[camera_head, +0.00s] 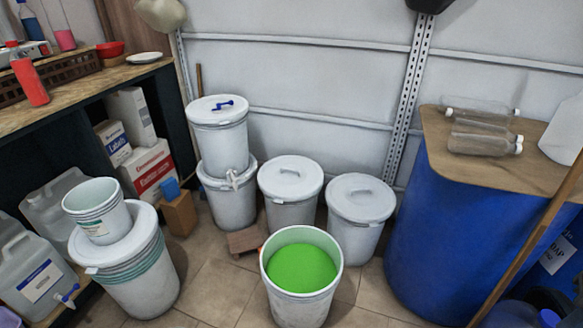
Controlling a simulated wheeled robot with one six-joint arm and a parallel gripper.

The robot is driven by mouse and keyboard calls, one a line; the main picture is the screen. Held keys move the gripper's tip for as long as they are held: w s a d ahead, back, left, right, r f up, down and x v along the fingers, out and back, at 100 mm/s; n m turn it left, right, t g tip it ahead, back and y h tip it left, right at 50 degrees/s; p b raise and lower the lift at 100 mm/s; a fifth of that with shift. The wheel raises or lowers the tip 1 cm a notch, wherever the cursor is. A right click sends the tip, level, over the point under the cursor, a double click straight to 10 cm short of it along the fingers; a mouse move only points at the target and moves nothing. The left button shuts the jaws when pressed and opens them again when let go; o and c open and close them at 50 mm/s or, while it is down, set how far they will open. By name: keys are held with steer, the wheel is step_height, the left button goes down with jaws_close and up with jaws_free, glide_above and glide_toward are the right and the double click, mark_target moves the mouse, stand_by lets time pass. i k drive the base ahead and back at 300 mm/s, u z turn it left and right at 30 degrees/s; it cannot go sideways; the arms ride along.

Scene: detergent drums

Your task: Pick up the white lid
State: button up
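I see several white lids, each on a white drum, and cannot tell which one the task means. One lid (205,116) tops the upper drum of a stack at the back and carries a small blue tap. A second lid (290,186) with a moulded handle covers the middle drum. A third lid (360,209) covers the drum to its right. A fourth lid (143,222) at the left is partly hidden under small nested buckets (97,205). An open drum (302,310) of green liquid stands in front. My gripper is not in view.
A blue barrel (425,240) with a wooden top (450,165) and clear bottles stands at right, a long pole (530,245) leaning before it. A shelf counter (90,95) and jerrycans (35,270) line the left. Tiled floor (215,285) is clear between the left and front drums.

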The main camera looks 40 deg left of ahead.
mark_target(290, 177)
steer(key=u, duration=0.65)
steer(key=i, duration=1.25)
steer(key=u, duration=0.75)
